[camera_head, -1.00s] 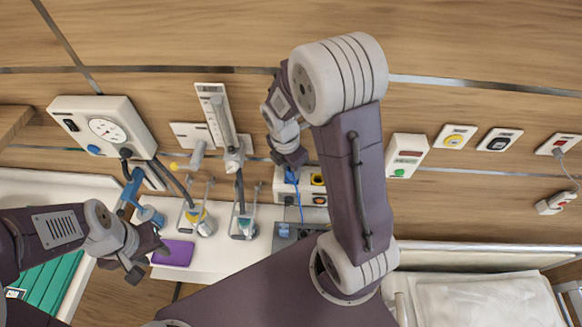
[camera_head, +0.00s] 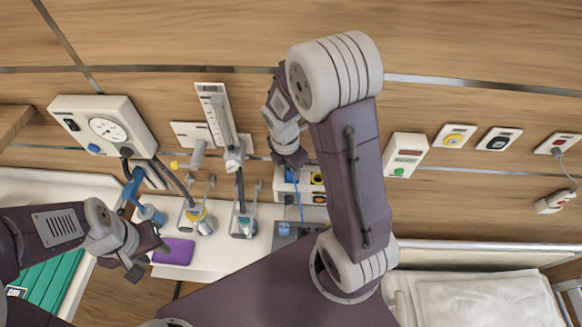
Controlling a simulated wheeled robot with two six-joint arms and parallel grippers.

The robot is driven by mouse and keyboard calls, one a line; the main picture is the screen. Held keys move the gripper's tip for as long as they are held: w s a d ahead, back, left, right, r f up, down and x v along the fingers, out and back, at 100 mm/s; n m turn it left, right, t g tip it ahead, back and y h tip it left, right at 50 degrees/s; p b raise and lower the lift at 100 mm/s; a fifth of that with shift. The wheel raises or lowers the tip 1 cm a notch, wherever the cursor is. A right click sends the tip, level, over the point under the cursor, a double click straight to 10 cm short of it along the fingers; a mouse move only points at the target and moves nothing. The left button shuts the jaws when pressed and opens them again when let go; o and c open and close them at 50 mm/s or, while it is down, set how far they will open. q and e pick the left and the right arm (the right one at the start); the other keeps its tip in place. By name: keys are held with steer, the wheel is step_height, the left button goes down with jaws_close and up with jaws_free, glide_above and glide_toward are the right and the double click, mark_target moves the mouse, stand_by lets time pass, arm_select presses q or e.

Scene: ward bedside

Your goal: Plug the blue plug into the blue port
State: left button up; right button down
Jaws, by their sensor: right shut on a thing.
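My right gripper (camera_head: 291,164) is at the wall panel (camera_head: 282,190), its jaws pointing down the picture and shut on the blue plug (camera_head: 291,176). The plug is mostly hidden, and a blue cord (camera_head: 299,205) runs down from it. The plug is at the panel's upper left socket spot; I cannot tell whether it is seated. The blue port is not clearly visible, covered by the gripper and plug. A yellow port (camera_head: 317,178) shows to the right. My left gripper (camera_head: 149,262) is open and empty near the purple box, lower left.
The cord reaches a dark device (camera_head: 284,230) on the white shelf. Suction jars (camera_head: 204,223) and a flowmeter (camera_head: 217,108) are left of the panel. A purple box (camera_head: 174,251) lies near my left gripper. A bed (camera_head: 485,300) is at lower right.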

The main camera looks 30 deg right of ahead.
steer(key=shift+f, duration=0.15)
stand_by(0.4)
steer(key=c, duration=1)
jaws_free()
steer(key=r, duration=0.3)
steer(key=r+b, duration=0.1)
steer(key=r, duration=0.2)
steer(key=a+r, duration=0.1)
steer(key=r, duration=0.2)
steer(key=shift+s+b, duration=0.15)
steer(key=shift+b, duration=0.15)
